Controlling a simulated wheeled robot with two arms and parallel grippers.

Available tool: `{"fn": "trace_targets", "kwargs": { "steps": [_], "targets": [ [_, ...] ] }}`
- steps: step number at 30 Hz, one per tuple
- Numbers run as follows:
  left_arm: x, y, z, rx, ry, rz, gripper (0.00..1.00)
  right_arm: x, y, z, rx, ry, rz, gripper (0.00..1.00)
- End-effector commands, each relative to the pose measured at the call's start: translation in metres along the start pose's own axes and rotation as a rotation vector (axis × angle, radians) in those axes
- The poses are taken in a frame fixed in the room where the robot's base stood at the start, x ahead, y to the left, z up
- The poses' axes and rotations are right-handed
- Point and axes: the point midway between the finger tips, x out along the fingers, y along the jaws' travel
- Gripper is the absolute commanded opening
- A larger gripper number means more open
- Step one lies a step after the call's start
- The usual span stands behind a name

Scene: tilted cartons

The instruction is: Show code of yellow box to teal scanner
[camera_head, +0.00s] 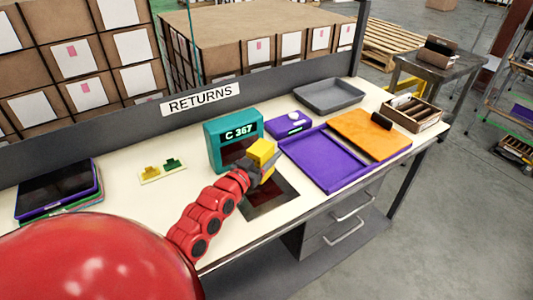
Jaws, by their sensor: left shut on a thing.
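The yellow box (262,152) is held in my left gripper (264,167), which is shut on it. It is in front of the teal scanner (222,146), at the scanner's right side, above the bench. The scanner stands on the bench and its display reads "C 367". A dark window on its front is partly hidden by the box and my gripper. I cannot see a code on the box's visible faces. A dark square plate (268,199) lies on the bench below my left gripper. My right gripper does not show.
A purple tray (322,160), an orange board (369,136), a grey tray (329,94) and a small purple box (288,123) lie on the right. Stacked tablets (58,190) lie at the left. A small card with yellow and green pieces (162,170) lies left of the scanner.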

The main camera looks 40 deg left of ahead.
Motion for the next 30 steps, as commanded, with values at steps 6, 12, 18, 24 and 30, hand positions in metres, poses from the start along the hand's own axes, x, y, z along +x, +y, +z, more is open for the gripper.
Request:
{"fn": "trace_targets", "kwargs": {
  "steps": [6, 12, 18, 24, 30],
  "targets": [
    [0.000, 0.000, 0.000, 0.000, 0.001, 0.000, 0.00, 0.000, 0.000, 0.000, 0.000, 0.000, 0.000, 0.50],
    [0.000, 0.000, 0.000, 0.000, 0.001, 0.000, 0.00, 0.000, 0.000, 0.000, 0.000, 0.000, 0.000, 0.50],
    [0.000, 0.000, -0.012, 0.001, 0.001, 0.000, 0.00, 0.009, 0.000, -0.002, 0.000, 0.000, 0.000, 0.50],
    [0.000, 0.000, -0.040, 0.002, 0.003, 0.001, 0.00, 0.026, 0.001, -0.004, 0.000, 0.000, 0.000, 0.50],
    [0.000, 0.000, -0.062, 0.000, 0.003, 0.001, 0.00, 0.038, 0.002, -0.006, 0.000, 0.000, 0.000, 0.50]
  ]
}}
